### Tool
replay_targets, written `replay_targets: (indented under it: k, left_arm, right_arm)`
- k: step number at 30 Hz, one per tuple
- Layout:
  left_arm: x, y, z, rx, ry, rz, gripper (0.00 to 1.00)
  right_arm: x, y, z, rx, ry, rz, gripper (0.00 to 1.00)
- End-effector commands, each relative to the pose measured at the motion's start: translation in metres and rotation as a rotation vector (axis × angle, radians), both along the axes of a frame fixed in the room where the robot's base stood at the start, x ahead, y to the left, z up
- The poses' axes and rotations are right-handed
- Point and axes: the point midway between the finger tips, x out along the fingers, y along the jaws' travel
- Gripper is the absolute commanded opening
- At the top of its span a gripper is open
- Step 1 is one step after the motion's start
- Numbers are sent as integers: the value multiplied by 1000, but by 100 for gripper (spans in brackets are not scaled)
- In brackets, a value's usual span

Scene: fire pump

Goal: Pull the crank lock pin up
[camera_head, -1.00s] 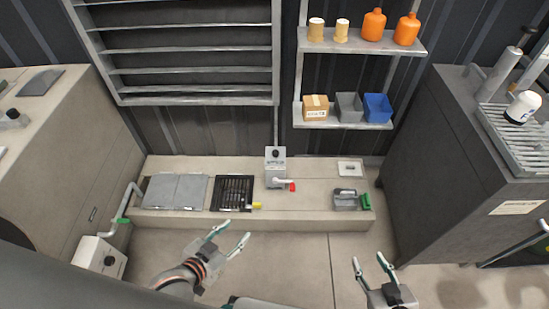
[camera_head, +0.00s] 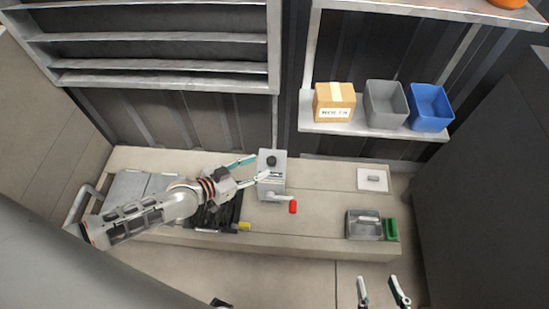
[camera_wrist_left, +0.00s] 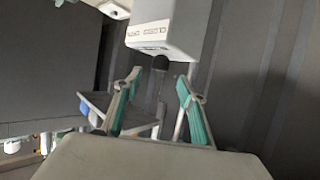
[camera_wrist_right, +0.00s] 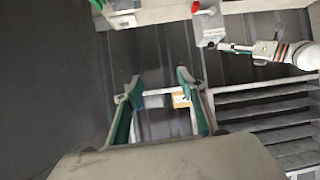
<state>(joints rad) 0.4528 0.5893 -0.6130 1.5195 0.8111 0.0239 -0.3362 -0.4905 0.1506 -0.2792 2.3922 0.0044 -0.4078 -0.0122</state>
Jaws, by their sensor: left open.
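The grey crank box (camera_head: 272,184) stands on the low bench, with a black knob, seemingly the lock pin (camera_head: 271,160), on its top. A crank with a red handle (camera_head: 293,207) juts from its front. My left gripper (camera_head: 256,167) is open and empty at the box's left side, fingers pointing at it. My right gripper (camera_head: 378,283) is open and empty, well in front of the bench at lower right.
A shelf (camera_head: 360,130) behind the bench holds a cardboard box (camera_head: 334,103), a grey bin (camera_head: 386,104) and a blue bin (camera_head: 430,108). A grey container (camera_head: 363,225) with a green part sits at the bench's right. A dark cabinet stands at far right.

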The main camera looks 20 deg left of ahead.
Motion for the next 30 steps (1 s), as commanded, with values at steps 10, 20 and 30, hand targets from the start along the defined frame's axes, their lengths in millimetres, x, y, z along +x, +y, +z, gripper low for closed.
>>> replay_targets:
  k: [10,20,30]
  left_arm:
    - [39,-23,-22,-2,3,0,41]
    - [60,-34,-28,0,-1,0,41]
    - [61,-34,-26,0,-4,-1,12]
  right_arm:
    - [5,12,6,60,-14,-10,40]
    - [9,17,14,90,-29,-16,40]
    - [9,17,15,91,-32,-16,40]
